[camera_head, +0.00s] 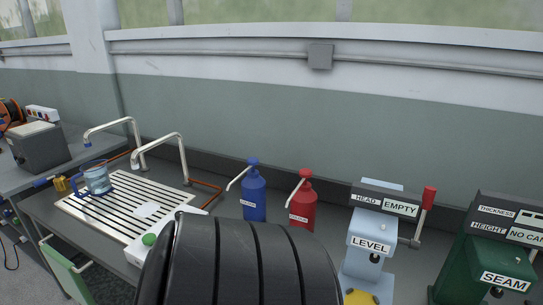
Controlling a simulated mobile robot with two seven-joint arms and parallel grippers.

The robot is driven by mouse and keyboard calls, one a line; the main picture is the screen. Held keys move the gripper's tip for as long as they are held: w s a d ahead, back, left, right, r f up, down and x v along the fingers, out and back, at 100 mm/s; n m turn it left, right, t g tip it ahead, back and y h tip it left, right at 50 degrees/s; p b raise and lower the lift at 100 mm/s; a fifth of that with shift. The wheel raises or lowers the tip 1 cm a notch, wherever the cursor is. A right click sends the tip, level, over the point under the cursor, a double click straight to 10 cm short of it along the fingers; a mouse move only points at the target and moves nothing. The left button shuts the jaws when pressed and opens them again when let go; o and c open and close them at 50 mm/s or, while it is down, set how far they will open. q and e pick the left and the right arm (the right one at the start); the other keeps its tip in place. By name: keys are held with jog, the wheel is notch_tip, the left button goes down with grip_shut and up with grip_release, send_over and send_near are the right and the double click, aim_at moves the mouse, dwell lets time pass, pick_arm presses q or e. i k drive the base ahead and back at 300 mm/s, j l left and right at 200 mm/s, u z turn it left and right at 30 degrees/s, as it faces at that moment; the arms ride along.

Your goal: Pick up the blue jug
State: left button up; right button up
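The blue jug (97,179) is a see-through, blue-tinted jug with a darker blue handle on its left side. It stands upright at the back left of a slotted white drain grate (125,226) on the grey bench (45,208). Neither of my grippers shows in the head view. The jug stands free, with nothing holding it.
A blue pump bottle (254,193) and a red pump bottle (303,203) stand mid-bench. A pale blue level machine (370,232) and a green seamer (490,262) stand right. A grey box (40,148) stands left. A large dark ribbed shape (240,262) hides the lower middle.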

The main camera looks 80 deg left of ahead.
aim_at(95, 174)
jog(key=u, duration=3.9)
jog(key=i+j, duration=0.4)
jog(key=j+z, duration=0.05)
